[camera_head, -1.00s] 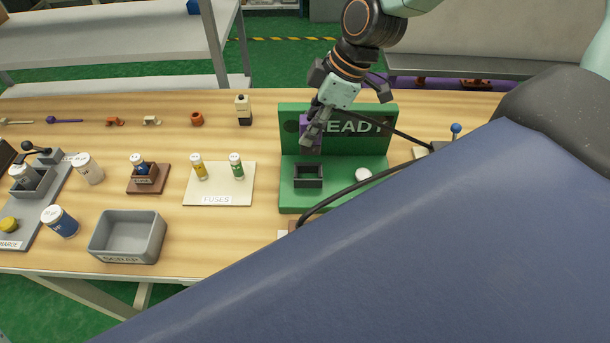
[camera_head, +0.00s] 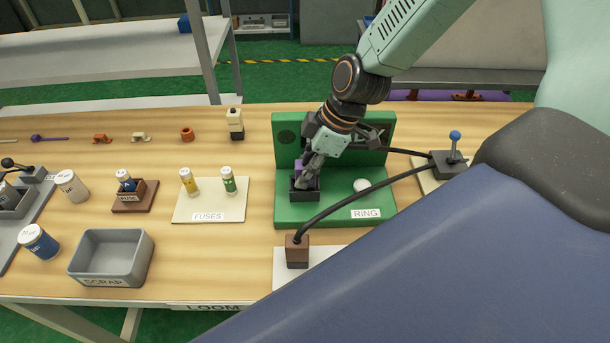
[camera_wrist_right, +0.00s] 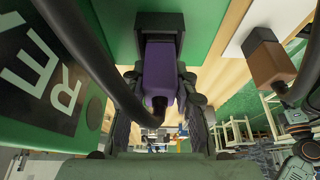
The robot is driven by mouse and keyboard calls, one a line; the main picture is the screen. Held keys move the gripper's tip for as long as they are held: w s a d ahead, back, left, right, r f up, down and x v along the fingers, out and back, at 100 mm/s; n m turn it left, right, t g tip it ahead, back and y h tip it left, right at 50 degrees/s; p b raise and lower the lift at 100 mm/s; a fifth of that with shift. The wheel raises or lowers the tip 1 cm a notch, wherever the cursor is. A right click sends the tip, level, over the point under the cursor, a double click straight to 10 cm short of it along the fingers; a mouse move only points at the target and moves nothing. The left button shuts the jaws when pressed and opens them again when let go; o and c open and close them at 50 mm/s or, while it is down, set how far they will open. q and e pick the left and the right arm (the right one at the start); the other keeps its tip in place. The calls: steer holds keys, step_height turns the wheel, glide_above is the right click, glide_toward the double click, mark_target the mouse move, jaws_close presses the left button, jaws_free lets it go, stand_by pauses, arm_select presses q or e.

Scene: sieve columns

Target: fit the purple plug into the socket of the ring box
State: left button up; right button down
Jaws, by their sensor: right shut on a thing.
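The ring box is a green base (camera_head: 333,212) with an upright green panel behind it and a RING label at its front right. Its dark square socket (camera_head: 304,194) is at the left of the base, and also shows in the right wrist view (camera_wrist_right: 175,22). My right gripper (camera_head: 305,178) is shut on the purple plug (camera_wrist_right: 160,72), directly over the socket. In the wrist view the plug's far end is at the socket mouth; I cannot tell how deep it sits. In the head view the gripper mostly hides the plug (camera_head: 298,166).
A black cable arcs across the ring box from a brown block (camera_head: 297,251) to a blue-knobbed lever box (camera_head: 449,163). A white round button (camera_head: 361,185) is right of the socket. The fuse board (camera_head: 210,201) and grey scrap bin (camera_head: 111,258) stand left.

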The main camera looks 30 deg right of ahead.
steer(key=shift+w+a+f, duration=0.1)
steer(key=shift+w+f, duration=0.1)
steer(key=shift+f, duration=0.1)
steer(key=shift+f, duration=0.1)
steer(key=c, duration=1.4)
jaws_free()
steer(key=shift+s, duration=0.15)
steer(key=o, duration=0.3)
steer(key=shift+o, duration=0.2)
steer(key=shift+r, duration=0.3)
steer(key=p+v, duration=0.6)
steer(key=p, duration=0.1)
steer(key=shift+r+p, duration=0.2)
steer(key=shift+p, duration=0.2)
steer(key=p+v, duration=0.5)
steer(key=shift+r, duration=0.2)
